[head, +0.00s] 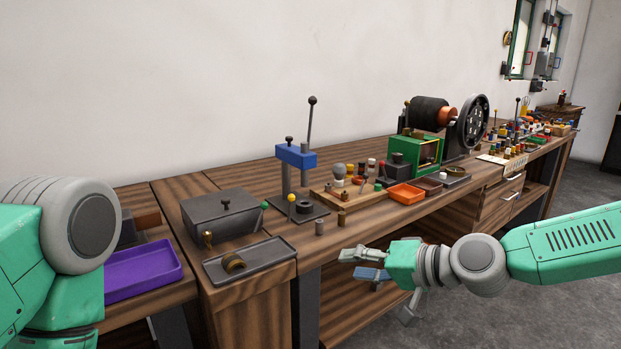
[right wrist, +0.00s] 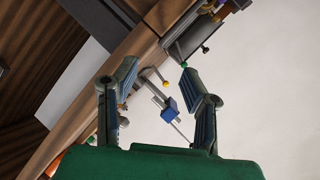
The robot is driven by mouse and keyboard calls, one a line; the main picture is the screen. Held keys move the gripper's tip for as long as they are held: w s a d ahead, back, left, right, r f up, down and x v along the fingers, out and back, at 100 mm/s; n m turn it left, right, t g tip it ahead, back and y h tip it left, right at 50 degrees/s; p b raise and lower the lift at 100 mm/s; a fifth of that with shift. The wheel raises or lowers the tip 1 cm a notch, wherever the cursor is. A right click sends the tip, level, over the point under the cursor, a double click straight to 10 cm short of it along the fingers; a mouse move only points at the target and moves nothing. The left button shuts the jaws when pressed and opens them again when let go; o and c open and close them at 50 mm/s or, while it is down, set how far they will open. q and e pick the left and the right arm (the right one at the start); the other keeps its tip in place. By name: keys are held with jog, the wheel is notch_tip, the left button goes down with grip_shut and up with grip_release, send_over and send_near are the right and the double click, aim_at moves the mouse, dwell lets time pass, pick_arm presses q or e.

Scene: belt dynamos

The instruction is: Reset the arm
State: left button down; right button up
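My right arm comes in from the right in the head view. Its gripper (head: 378,284) hangs in front of the workbench's front edge, apart from the objects on the bench. In the right wrist view the two fingers of my right gripper (right wrist: 158,68) stand wide apart with nothing held between them. The bench and its blue-headed press (right wrist: 169,105) show beyond the fingers, tilted by the camera's angle. At the left of the head view only links of my left arm show; its gripper is out of view.
The wooden workbench (head: 262,294) carries a press (head: 296,156), a grey lidded box (head: 222,217), a grey tray (head: 272,253), an orange tray (head: 406,194), a green-framed device (head: 404,150) and a black flywheel (head: 473,121). A purple tray (head: 150,268) sits at left. Floor space is clear at lower right.

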jog(key=s+d+f+g+h, duration=0.1)
jog(key=s+f+g+h, duration=0.35)
jog(key=s+f, duration=1.65)
pick_arm(q)
jog(key=shift+s+d+r, duration=0.1)
jog(key=shift+d+r, duration=0.05)
jog(key=shift+d, duration=0.15)
pick_arm(e)
jog(key=s+d+f+n+g+h, duration=0.1)
jog(key=s+d+f+h, duration=0.2)
jog(key=s+d, duration=0.4)
jog(key=s+d+f+n+g+h, duration=0.1)
jog(key=s+d+f+h, duration=0.2)
jog(key=d, duration=0.9)
jog(key=s+f, duration=0.3)
jog(key=s, duration=0.2)
jog(key=shift+d+g, duration=0.2)
jog(key=shift+g, duration=0.15)
pick_arm(q)
jog(key=shift+a, duration=0.2)
pick_arm(e)
jog(key=shift+a, duration=0.2)
pick_arm(q)
jog(key=shift+d, duration=0.2)
pick_arm(e)
jog(key=shift+d, duration=0.2)
